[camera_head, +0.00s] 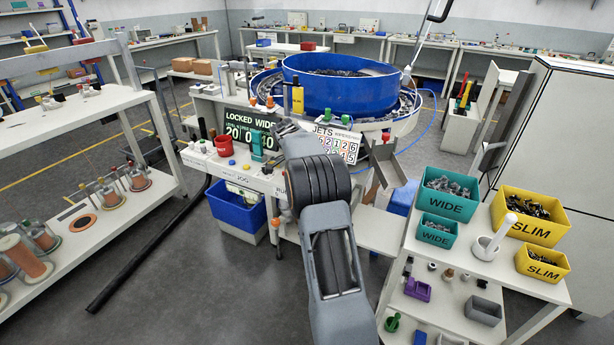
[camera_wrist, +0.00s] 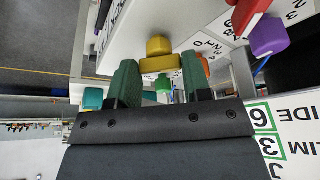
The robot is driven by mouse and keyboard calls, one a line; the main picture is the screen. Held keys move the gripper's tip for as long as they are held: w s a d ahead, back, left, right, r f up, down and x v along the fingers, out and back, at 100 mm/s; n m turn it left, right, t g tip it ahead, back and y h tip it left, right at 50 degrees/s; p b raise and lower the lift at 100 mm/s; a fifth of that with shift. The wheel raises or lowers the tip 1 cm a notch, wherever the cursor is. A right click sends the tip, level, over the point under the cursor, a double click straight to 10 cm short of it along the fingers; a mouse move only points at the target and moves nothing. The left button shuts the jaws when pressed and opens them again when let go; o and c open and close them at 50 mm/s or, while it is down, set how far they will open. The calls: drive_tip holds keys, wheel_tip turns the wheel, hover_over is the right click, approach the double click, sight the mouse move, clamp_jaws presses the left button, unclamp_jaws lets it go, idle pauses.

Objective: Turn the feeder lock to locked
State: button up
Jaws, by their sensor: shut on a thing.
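In the wrist view my gripper (camera_wrist: 160,80) has its two dark green fingers on either side of a yellow knob (camera_wrist: 160,64). The knob's crossbar spans the gap between them, and the fingers are shut on it. The knob sits by a pale panel with printed numbers. I cannot read a lock label on it. In the head view my arm reaches to the bench in front of the blue feeder bowl (camera_head: 340,92) and hides the knob and fingertips. A dark display (camera_head: 250,128) there reads "LOCKED WIDE" above several digits.
Around the knob in the wrist view are a purple knob (camera_wrist: 268,37), a red part (camera_wrist: 247,14) and a teal part (camera_wrist: 93,98). A white JETS number board (camera_head: 337,143) stands right of the display. Teal WIDE bins (camera_head: 447,205) and yellow SLIM bins (camera_head: 530,225) stand at right.

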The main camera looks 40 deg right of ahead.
drive_tip(key=shift+s+d, duration=0.1)
drive_tip(key=o, duration=0.9)
drive_tip(key=p+v, duration=0.1)
drive_tip(key=v, duration=1.2)
drive_tip(key=shift+r+p, duration=0.35)
